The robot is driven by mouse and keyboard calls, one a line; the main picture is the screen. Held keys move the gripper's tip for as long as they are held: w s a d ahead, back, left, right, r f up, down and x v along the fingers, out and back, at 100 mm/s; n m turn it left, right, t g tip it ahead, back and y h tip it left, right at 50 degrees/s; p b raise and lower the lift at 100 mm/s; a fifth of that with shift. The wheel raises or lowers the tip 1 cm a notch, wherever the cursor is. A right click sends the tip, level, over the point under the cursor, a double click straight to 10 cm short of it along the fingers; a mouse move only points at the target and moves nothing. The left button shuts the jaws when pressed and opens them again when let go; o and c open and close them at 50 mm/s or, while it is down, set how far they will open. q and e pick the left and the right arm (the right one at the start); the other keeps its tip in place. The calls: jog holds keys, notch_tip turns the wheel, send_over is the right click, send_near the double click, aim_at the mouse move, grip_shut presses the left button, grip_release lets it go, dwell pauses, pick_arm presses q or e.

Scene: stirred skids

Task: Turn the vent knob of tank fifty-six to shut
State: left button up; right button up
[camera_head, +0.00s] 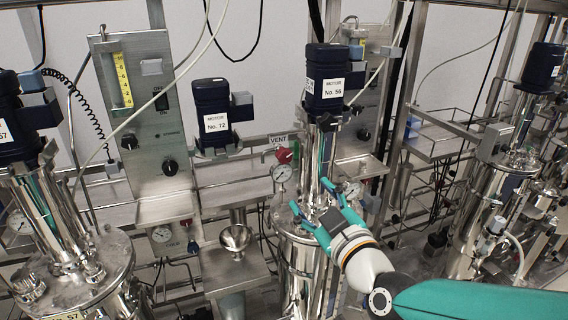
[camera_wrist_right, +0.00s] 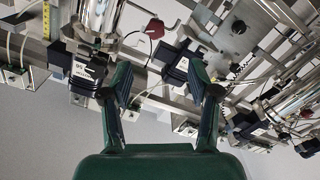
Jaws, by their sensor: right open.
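The red vent knob (camera_head: 284,156) sits below a VENT label (camera_head: 279,140), beside the upper column of tank fifty-six (camera_head: 302,268), whose dark motor (camera_head: 327,88) reads No. 56. A red knob also shows at the top of the right wrist view (camera_wrist_right: 154,28), beyond the fingertips. My right gripper (camera_head: 309,194) is open, with nothing between its teal fingers, in front of the tank's column and below and to the right of the red knob. Its spread fingers fill the middle of the right wrist view (camera_wrist_right: 161,78). The knob's exact turn angle is too small to tell. My left gripper is out of view.
A pressure gauge (camera_head: 281,173) hangs just under the knob; another gauge (camera_head: 352,188) is right of the column. Motor No. 72 (camera_head: 212,112) and a steel funnel (camera_head: 235,238) stand left. A control panel (camera_head: 140,110) is further left. Steel posts and rails stand right.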

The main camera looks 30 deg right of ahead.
jog(key=p, duration=0.5)
send_near(286, 158)
jog(key=p+x, duration=0.3)
jog(key=x, duration=0.8)
jog(key=shift+w, duration=0.1)
